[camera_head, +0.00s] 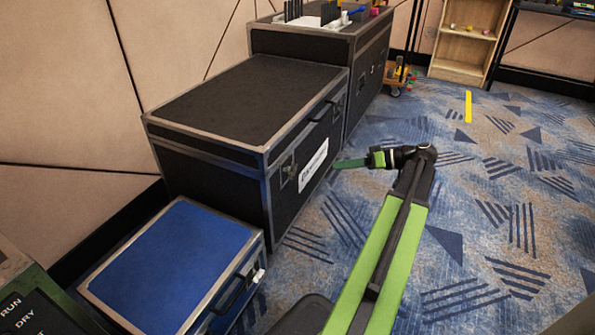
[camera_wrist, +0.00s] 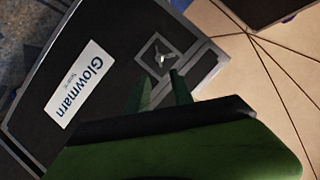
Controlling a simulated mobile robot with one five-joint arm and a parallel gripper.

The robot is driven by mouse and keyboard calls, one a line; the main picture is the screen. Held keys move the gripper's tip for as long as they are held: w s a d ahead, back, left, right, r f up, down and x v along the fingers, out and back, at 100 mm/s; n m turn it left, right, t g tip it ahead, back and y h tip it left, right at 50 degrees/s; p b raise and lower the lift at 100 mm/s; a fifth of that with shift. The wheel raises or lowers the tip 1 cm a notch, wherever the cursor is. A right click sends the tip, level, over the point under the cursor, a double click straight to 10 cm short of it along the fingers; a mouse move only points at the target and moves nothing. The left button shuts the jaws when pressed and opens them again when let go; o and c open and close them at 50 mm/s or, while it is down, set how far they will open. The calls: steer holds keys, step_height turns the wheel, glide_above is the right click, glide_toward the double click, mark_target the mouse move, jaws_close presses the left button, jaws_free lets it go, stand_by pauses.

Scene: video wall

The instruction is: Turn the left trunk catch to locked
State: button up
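The black trunk (camera_head: 250,105) with silver edges stands by the wall in the head view. A white label (camera_head: 313,165) is on its front face, and a dark catch (camera_head: 288,170) sits left of it. The wrist view shows the label (camera_wrist: 82,84) reading "Glowmarn" and one catch (camera_wrist: 161,57), a small silver wing-shaped handle in a square grey-framed plate. My gripper (camera_wrist: 159,77) has two green fingers apart, with nothing between them. The fingertips lie just below the catch in the picture; I cannot tell if they touch. In the head view my gripper (camera_head: 340,164) reaches toward the front face.
A blue case (camera_head: 170,265) stands in front of the trunk, and another black trunk (camera_head: 370,70) stands behind it. A small wheeled trolley (camera_head: 398,80) and a wooden shelf (camera_head: 468,40) are farther back. The patterned carpet (camera_head: 500,200) at right is open.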

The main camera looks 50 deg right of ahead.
mark_target(291, 171)
steer(key=b+x, duration=0.4)
steer(key=x, duration=1.1)
steer(key=shift+w+f, duration=0.15)
steer(key=shift+f, duration=0.05)
steer(key=shift+c, duration=0.5)
jaws_close()
steer(key=shift+b, duration=0.35)
